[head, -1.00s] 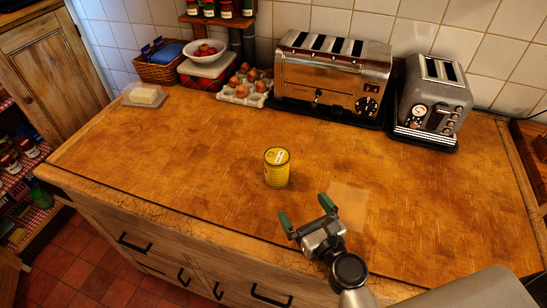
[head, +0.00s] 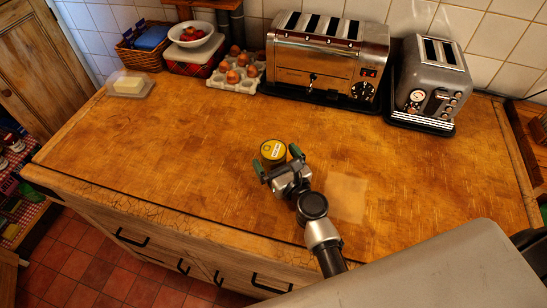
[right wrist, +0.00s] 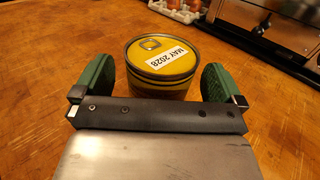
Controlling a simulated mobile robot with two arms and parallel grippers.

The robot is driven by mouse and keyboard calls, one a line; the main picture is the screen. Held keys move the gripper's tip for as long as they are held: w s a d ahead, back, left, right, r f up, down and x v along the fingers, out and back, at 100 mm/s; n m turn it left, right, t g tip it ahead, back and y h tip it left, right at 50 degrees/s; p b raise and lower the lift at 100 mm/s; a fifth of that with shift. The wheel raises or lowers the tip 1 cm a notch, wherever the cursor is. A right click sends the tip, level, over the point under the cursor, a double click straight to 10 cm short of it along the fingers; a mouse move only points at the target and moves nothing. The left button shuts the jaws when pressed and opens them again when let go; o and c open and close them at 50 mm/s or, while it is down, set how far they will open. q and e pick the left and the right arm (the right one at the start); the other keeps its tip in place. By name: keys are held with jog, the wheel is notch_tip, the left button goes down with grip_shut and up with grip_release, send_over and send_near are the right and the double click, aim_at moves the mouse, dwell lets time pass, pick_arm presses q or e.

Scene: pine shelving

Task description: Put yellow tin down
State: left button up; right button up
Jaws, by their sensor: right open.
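The yellow tin (head: 272,151) stands upright on the wooden worktop, near its middle. In the right wrist view the tin (right wrist: 161,65) shows a ring-pull lid and a label reading "MAY 2028". My right gripper (head: 278,160) is open, with its green fingertips on either side of the tin's near part. In the right wrist view the gripper (right wrist: 158,85) shows a gap between each finger and the tin. The lower front of the tin is hidden behind the gripper. My left gripper is not in view.
A wide toaster (head: 325,62) and a grey toaster (head: 432,85) stand at the back. An egg tray (head: 231,82), a fruit bowl (head: 190,42) and a butter dish (head: 130,86) are at the back left. The worktop (head: 150,160) around the tin is clear.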

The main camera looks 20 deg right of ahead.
jog(key=shift+w+a+f, duration=0.1)
jog(key=shift+w+a, duration=0.05)
jog(key=shift+w, duration=0.75)
jog(key=shift+s, duration=0.1)
jog(key=c, duration=1.1)
jog(key=shift+c, duration=0.4)
